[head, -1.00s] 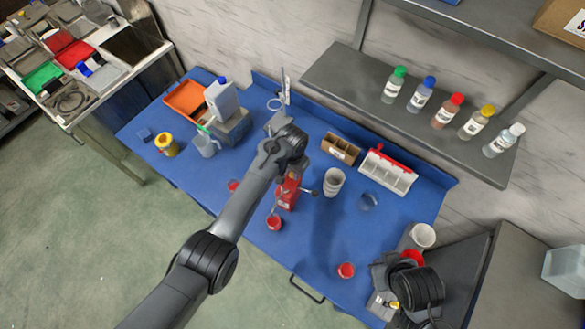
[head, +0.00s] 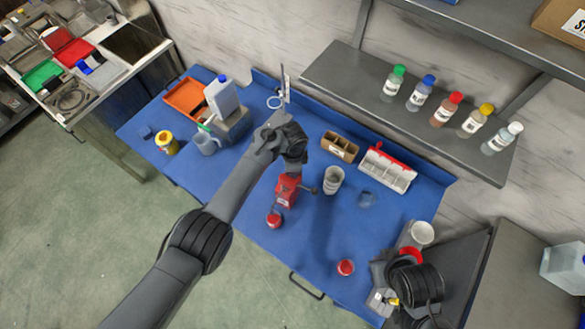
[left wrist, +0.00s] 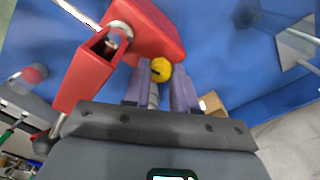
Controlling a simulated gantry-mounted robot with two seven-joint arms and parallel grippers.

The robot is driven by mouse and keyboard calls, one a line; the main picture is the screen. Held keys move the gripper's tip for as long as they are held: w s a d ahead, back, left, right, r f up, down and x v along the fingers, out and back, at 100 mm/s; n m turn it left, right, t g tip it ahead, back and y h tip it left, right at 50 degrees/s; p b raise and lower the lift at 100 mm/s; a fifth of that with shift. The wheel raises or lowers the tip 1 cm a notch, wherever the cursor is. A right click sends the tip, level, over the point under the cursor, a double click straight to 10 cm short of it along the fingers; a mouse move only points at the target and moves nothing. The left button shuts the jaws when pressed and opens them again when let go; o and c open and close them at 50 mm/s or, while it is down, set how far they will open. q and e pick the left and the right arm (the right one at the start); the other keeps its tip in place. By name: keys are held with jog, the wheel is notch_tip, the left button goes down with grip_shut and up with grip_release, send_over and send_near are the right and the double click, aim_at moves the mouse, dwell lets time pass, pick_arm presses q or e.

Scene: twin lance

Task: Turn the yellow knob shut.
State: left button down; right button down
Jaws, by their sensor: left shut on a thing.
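The yellow knob (left wrist: 160,70) is on a red device (left wrist: 152,32), next to its rounded body in the left wrist view. My left gripper (left wrist: 160,82) has its two purple-grey fingers on either side of the knob, shut on it. The knob's far side is hidden. In the head view the red device (head: 287,190) stands on the blue bench, just below my left wrist, which hides the knob and fingers. My right gripper (head: 382,285) is at the bench's right front corner; its fingers are too unclear to read.
Several colour-capped bottles (head: 443,110) stand on a grey shelf.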

pick_arm(q)
jog(key=shift+m, duration=1)
jog(key=c, duration=0.9)
grip_release()
notch_tip(320, 180, up, 11)
jog(key=p, duration=0.2)
jog(key=shift+p, duration=0.4)
